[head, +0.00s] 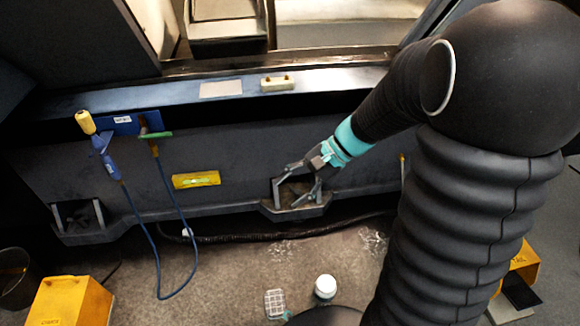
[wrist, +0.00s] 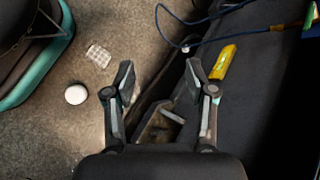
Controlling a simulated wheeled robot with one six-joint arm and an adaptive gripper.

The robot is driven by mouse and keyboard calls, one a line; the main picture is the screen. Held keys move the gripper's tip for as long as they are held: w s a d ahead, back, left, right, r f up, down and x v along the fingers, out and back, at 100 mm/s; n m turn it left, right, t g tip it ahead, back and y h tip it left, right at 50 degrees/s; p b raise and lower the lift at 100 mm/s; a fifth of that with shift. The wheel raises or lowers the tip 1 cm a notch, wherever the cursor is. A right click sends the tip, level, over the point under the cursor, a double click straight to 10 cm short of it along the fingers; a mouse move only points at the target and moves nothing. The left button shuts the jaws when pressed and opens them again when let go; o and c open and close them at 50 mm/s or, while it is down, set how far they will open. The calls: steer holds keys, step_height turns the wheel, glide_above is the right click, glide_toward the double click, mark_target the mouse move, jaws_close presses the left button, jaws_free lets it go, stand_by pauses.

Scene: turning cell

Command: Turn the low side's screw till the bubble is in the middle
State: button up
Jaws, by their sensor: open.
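A yellow spirit level (head: 196,180) with a green vial is on the dark machine front, left of my gripper; the bubble's place is too small to tell. It also shows at the upper right in the wrist view (wrist: 223,62). A foot bracket (head: 297,211) juts from the machine's base at the middle, and a second bracket (head: 88,237) is at the far left. Any screw in them is too dark to make out. My gripper (head: 302,180) is open and empty in front of the middle bracket. In the wrist view the fingers (wrist: 159,80) are spread wide.
A blue cable (head: 157,250) hangs from a blue tool holder (head: 128,124) at left. A dark hose runs along the floor under the machine. A white round jar (head: 325,286), a pale grid-like piece (head: 275,303) and a yellow box (head: 70,301) are on the floor.

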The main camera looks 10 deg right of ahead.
steer(key=w+d+f+m+t+y, duration=0.3)
steer(key=w+f+m, duration=0.3)
steer(key=w+f, duration=0.15)
steer(key=w+d+f+m+t+y, duration=0.25)
steer(key=w+f+m, duration=0.25)
steer(key=w+f, duration=0.25)
steer(key=m+t+h, duration=0.4)
steer(key=m+t, duration=0.6)
steer(key=m, duration=0.1)
glide_toward(300, 196)
steer(key=x, duration=1.2)
steer(key=shift+w+d+f+b, duration=0.1)
steer(key=shift+d+f+b, duration=0.15)
steer(key=shift+f+b, duration=0.05)
